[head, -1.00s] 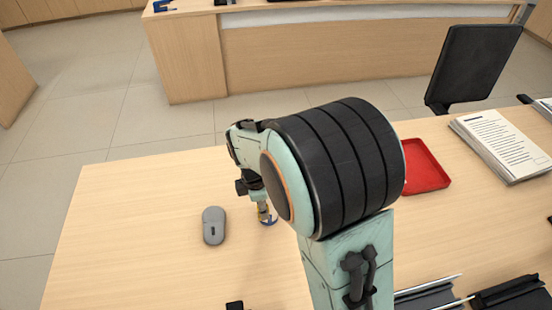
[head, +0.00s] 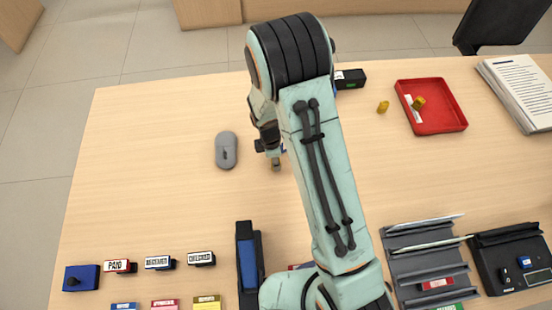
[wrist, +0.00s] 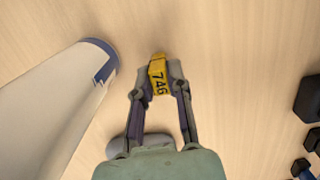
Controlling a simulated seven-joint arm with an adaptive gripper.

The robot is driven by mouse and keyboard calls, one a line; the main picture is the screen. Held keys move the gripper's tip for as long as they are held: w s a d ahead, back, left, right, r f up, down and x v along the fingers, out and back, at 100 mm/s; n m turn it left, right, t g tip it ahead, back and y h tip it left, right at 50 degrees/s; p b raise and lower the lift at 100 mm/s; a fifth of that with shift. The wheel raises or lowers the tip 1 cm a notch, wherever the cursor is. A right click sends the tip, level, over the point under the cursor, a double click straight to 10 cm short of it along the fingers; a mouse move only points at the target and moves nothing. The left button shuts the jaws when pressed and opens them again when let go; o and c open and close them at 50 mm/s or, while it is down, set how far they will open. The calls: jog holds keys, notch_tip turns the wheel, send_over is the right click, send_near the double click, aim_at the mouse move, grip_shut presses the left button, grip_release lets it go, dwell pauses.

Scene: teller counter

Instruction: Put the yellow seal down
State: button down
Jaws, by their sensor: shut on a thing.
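The yellow seal (wrist: 157,76), marked with dark digits that look like 746, is between the two fingertips of my gripper (wrist: 158,82) in the wrist view. My gripper is shut on it. In the head view my gripper (head: 276,160) is low over the bare wood right of a grey mouse (head: 226,150), and only a small yellowish bit of the seal (head: 276,167) shows below it. I cannot tell whether the seal touches the table.
A white cylinder (wrist: 55,110) with a blue rim is close left of my gripper in the wrist view. A red tray (head: 440,122) holds a yellow piece (head: 419,102); another yellow piece (head: 383,107) lies beside it. Stamps (head: 160,263) stand at front left. Wood left of the mouse is clear.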

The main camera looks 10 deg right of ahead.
jog(key=shift+f, duration=0.1)
jog(key=c, duration=1.1)
grip_release()
notch_tip(320, 180, up, 11)
jog(key=a, duration=0.1)
jog(key=s+d+r+m, duration=0.1)
jog(key=s+r+m, duration=0.2)
jog(key=s+m, duration=0.1)
jog(key=s+d+r+m+y, duration=0.1)
jog(key=s+d+r+m, duration=0.1)
jog(key=s+r+m, duration=0.2)
jog(key=s+d+r+m, duration=0.1)
jog(key=s+r+m, duration=0.3)
jog(key=s, duration=0.2)
jog(key=shift+s+d+r+y, duration=0.2)
jog(key=shift+s+r+y, duration=0.1)
jog(key=shift+y, duration=0.1)
jog(key=shift+o, duration=0.6)
jog(key=s+m, duration=0.1)
jog(key=s, duration=0.1)
jog(key=s+m, duration=0.3)
jog(key=shift+s+d+r+m, duration=0.15)
jog(key=shift+s+d+m, duration=0.1)
jog(key=shift+s+m, duration=0.15)
